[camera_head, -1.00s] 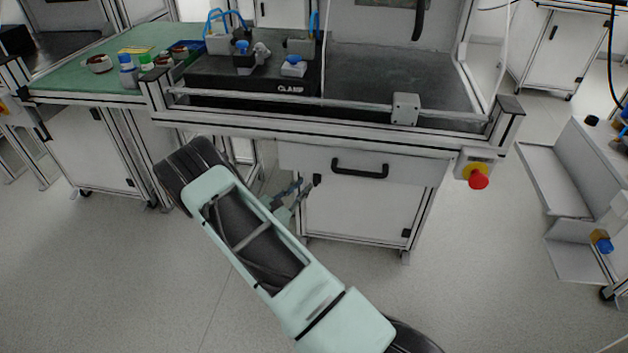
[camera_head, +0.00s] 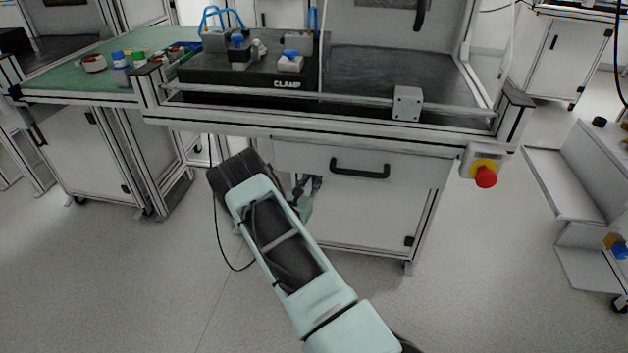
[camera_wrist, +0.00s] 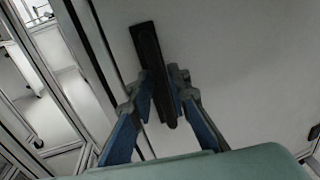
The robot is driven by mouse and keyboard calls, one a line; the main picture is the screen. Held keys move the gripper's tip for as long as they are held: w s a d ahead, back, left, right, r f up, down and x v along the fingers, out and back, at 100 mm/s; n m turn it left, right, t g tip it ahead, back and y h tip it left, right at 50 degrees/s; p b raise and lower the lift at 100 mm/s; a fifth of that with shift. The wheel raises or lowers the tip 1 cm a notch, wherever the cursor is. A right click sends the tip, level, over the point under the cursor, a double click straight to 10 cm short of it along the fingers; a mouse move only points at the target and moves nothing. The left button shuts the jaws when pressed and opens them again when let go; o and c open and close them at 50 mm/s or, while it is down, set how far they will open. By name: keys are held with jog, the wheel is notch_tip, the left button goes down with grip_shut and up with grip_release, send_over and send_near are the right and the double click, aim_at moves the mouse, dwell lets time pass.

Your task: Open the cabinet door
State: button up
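The white cabinet door (camera_head: 375,215) is under the workbench and looks closed; it also fills much of the wrist view (camera_wrist: 240,70). Its black upright bar handle (camera_wrist: 146,42) stands near the door's left edge in the wrist view. In the head view the handle is hard to make out behind my gripper (camera_head: 306,186). In the wrist view my gripper (camera_wrist: 166,88) has its two blue-padded fingers apart, one on each side of the handle's lower part. A small gap seems to show beside the right finger; I cannot tell whether either finger touches the handle.
A drawer front with a black horizontal handle (camera_head: 360,169) sits above the door. A red emergency button (camera_head: 486,177) juts out at the right of the bench. Bench legs (camera_head: 150,180) stand to the left.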

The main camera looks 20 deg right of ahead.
jog(key=shift+w+d, duration=0.3)
jog(key=shift+c, duration=0.5)
grip_shut()
jog(key=shift+s+a, duration=0.1)
jog(key=shift+s, duration=0.05)
